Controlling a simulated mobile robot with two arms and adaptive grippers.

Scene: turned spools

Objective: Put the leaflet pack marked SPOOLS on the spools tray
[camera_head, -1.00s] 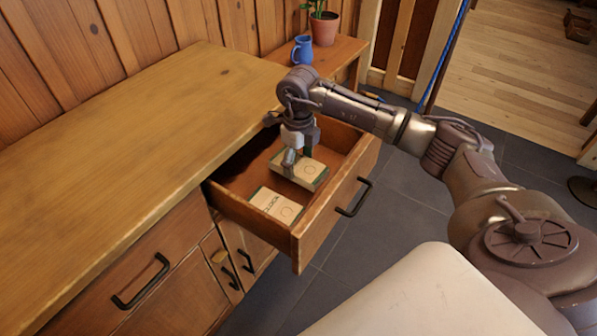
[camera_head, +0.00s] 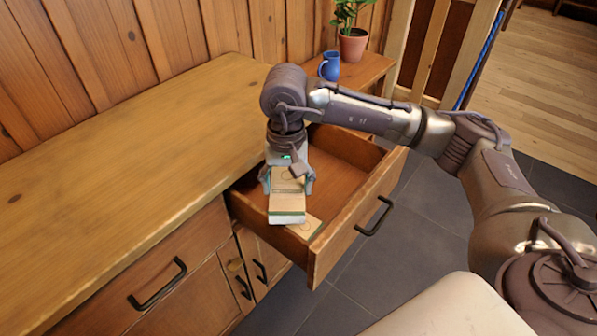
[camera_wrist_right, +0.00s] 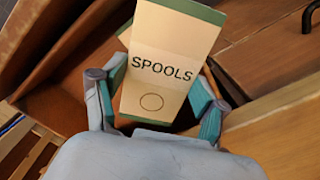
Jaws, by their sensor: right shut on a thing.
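The leaflet pack marked SPOOLS (camera_wrist_right: 165,50) is cream with green edges and has a circle below the word. It is between the fingers of my right gripper (camera_wrist_right: 155,100), which is shut on it. In the head view the held pack (camera_head: 287,207) hangs tilted below my right gripper (camera_head: 288,182), above the open drawer (camera_head: 345,225). A second pack (camera_head: 306,228) lies in the drawer, partly hidden behind the held one, its marking unreadable. I see no spools tray. My left gripper is not in view.
The wooden counter top (camera_head: 130,170) is bare and lies left of the drawer. A blue mug (camera_head: 329,67) and a potted plant (camera_head: 353,44) stand on a low shelf at the back. The drawer front with its black handle (camera_head: 374,216) juts over the grey floor.

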